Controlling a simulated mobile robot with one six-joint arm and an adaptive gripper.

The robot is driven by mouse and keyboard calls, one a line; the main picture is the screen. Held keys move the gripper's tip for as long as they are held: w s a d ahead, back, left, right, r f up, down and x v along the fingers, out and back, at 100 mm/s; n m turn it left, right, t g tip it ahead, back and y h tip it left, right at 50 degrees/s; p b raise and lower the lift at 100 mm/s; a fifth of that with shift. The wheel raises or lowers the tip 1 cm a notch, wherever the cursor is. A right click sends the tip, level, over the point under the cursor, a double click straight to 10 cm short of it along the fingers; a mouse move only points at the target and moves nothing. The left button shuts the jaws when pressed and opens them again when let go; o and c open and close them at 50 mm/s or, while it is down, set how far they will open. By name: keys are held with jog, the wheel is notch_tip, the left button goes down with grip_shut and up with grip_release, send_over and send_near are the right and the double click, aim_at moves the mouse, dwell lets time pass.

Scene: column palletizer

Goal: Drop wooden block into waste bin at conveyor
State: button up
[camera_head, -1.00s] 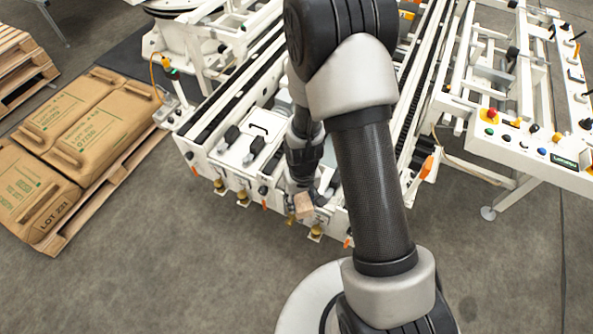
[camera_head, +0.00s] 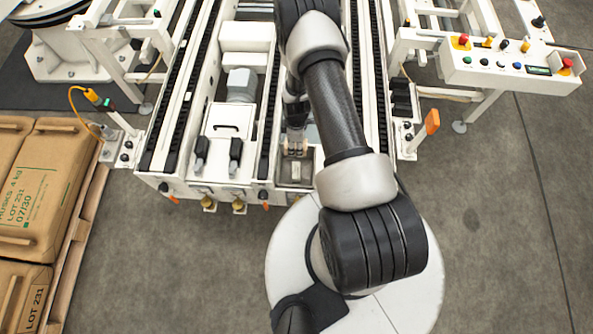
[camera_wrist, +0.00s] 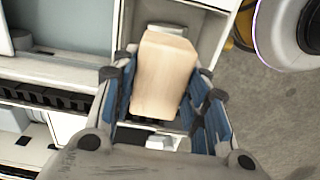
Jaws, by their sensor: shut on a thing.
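The wooden block (camera_wrist: 163,75) is a pale, smooth-faced piece between the blue-padded fingers of my gripper (camera_wrist: 165,92), which is shut on it. In the head view my gripper (camera_head: 295,145) points down at the front end of the conveyor, with the block (camera_head: 295,152) small and partly hidden at its tip. Below it is an open box-like compartment (camera_head: 296,185) in the conveyor's front end, which looks like the waste bin; a small pale thing shows inside. The block appears above this opening; its exact height cannot be told.
The conveyor frame (camera_head: 178,186) has dark chain tracks on both sides of the compartment. A control panel (camera_head: 510,66) with coloured buttons stands at the right. Sacks (camera_head: 45,185) lie on a pallet at the left. The floor (camera_head: 500,220) at right is clear.

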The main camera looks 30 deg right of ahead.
notch_tip(320, 180, down, 6)
jog(key=b, duration=0.3)
jog(key=shift+f+b, duration=0.2)
jog(key=shift+b, duration=0.1)
jog(key=shift+w, duration=0.1)
jog(key=o, duration=1.2)
jog(key=shift+r, duration=0.1)
notch_tip(320, 180, up, 12)
jog(key=shift+f, duration=0.1)
